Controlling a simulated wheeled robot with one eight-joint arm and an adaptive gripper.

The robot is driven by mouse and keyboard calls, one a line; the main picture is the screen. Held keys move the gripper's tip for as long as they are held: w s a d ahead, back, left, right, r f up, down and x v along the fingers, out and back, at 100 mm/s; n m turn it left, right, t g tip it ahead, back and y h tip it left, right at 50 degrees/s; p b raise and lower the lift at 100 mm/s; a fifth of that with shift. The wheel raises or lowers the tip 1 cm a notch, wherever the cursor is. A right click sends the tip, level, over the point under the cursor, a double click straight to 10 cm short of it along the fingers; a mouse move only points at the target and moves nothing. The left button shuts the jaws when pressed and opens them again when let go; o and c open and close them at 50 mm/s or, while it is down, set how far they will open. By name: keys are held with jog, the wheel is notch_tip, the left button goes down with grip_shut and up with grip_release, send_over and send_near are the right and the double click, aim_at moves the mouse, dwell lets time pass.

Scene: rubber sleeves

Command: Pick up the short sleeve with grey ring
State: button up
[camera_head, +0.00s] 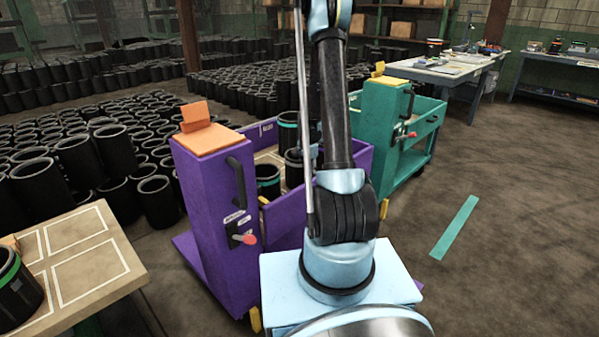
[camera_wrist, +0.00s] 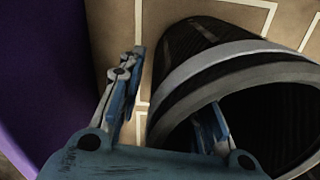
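A black sleeve with a grey ring (camera_wrist: 215,62) around its rim end fills the right of the wrist view, its open mouth toward the camera. My gripper (camera_wrist: 177,78) is open. One finger is outside the sleeve on the left, with a visible gap to it. The other finger shows in front of the dark mouth and appears to be inside, so the near wall lies between the fingers. I cannot tell whether that finger touches the wall. In the head view my arm hides the gripper. A sleeve (camera_head: 293,165) stands partly behind my arm in the purple cart.
The purple cart (camera_head: 215,220) has raised walls and a tall handle post; its wall also shows in the wrist view (camera_wrist: 40,60). It holds green-ringed sleeves (camera_head: 268,182). A green cart (camera_head: 385,125) stands beyond. A table (camera_head: 85,250) is at left. Open floor lies right.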

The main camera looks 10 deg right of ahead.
jog(key=shift+f, duration=0.1)
grip_shut()
dwell(0.3)
